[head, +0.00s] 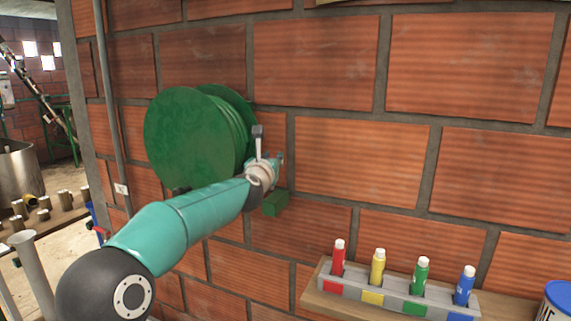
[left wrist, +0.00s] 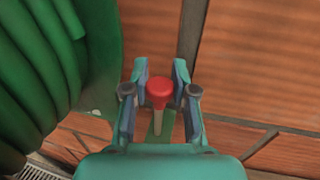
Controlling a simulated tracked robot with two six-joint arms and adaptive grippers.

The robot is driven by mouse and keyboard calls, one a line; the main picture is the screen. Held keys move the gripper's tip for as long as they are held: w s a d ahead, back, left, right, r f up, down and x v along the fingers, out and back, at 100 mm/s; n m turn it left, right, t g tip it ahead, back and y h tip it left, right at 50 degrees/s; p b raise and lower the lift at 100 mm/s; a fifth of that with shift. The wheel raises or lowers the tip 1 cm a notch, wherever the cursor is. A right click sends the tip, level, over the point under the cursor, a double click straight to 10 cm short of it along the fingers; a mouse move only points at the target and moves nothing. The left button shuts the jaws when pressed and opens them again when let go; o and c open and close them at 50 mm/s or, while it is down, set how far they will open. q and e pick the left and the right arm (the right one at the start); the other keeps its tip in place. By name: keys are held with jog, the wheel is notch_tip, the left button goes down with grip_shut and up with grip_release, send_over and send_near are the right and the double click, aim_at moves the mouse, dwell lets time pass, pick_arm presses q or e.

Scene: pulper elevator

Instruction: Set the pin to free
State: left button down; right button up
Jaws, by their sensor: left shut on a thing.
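The pin (left wrist: 160,92) has a round red head and a pale shaft. It shows in the left wrist view beside the green hose reel (left wrist: 45,75), over a green bracket. My left gripper (left wrist: 160,74) has one finger on each side of the red head and is shut on the pin. In the head view, my left gripper (head: 272,163) is at the right side of the green reel (head: 190,135), near the wall. The pin is hidden there behind my gripper. A green bracket block (head: 275,203) shows just below. My right gripper is in neither view.
The brick wall (head: 340,160) stands close behind the reel. A wooden shelf (head: 318,302) at lower right holds a rack with red, yellow, green and blue bottles. A blue-and-white can (head: 557,303) is at the right edge. A vertical pipe (head: 110,100) runs left of the reel.

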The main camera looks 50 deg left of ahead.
pick_arm(q)
jog(key=shift+r, duration=0.3)
jog(key=c, duration=1.3)
grip_release()
jog(key=o, duration=0.4)
jog(key=shift+d, duration=0.2)
jog(key=shift+a+f, duration=0.1)
jog(key=shift+a, duration=0.05)
jog(key=v, duration=1.2)
